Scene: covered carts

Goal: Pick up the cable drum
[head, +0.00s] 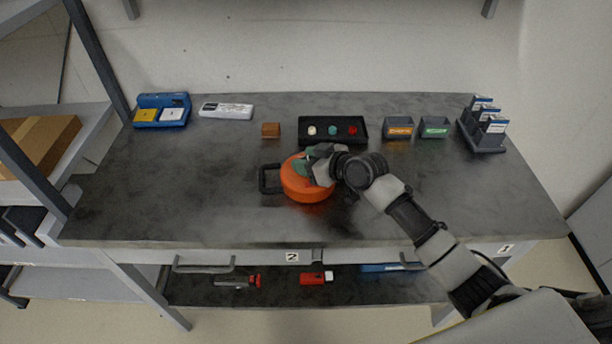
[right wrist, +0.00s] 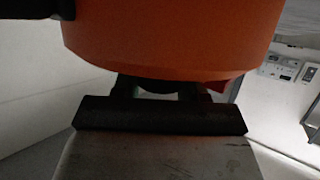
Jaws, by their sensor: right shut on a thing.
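The cable drum (head: 305,188) is a round orange body with a dark handle (head: 269,179) on its left side and a green part on top. It is at the middle of the grey table, and I cannot tell whether it touches the top. My right gripper (head: 319,166) reaches in from the right and is shut on the drum near its top. In the right wrist view the drum (right wrist: 175,40) fills the upper part, and the fingertips are hidden. My left gripper is not in view.
On the table (head: 190,200) behind the drum stand a brown block (head: 270,130), a dark tray with coloured knobs (head: 333,143), two small bins (head: 398,128) and a card rack (head: 482,145). A blue case (head: 161,123) is at back left. The front left is clear.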

